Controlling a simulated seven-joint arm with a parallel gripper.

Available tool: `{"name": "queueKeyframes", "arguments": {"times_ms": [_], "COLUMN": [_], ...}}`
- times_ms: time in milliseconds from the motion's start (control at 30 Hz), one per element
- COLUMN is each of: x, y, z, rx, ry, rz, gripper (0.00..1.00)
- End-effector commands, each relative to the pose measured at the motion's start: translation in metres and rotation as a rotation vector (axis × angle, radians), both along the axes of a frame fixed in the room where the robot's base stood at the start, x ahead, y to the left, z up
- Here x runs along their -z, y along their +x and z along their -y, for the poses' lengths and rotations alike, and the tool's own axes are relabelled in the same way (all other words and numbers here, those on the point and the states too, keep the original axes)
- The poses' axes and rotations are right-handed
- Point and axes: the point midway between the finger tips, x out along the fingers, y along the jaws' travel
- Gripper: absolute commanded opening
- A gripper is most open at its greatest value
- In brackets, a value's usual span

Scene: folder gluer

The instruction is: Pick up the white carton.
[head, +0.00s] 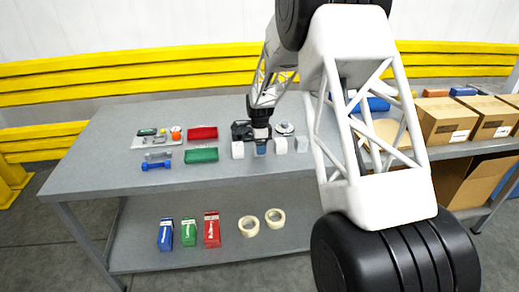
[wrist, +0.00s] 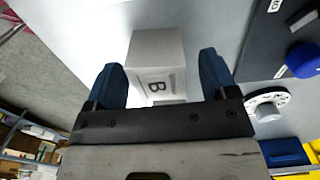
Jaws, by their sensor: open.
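A white carton (wrist: 157,60) with a black letter B on its face shows in the wrist view, between the blue fingers of my gripper (wrist: 167,80). The fingers stand apart on either side of it, with a visible gap on the left; whether the right one touches is hard to tell. In the head view my gripper (head: 261,148) is low over the grey table. Small white blocks stand beside it, one on the left (head: 237,150) and one on the right (head: 280,146). I cannot tell which of these, if any, is the lettered carton.
A white disc (head: 285,128) lies behind the gripper. Brown cardboard boxes (head: 447,121) stand on the right. The shelf below holds small cartons and tape rolls (head: 249,226).

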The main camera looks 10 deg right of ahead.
Motion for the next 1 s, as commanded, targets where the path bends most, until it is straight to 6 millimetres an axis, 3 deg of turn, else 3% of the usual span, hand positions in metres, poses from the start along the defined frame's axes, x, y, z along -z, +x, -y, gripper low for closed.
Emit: {"name": "queueKeyframes", "arguments": {"times_ms": [533,867,1000], "x": [0.0002,0.0002,0.0002], "y": [0.0000,-0.0001,0.0000], "z": [0.0001,0.0001,0.0001], "rx": [0.000,0.000,0.000], "ry": [0.000,0.000,0.000], "rz": [0.000,0.000,0.000], "gripper": [0.77,0.27,0.26]}}
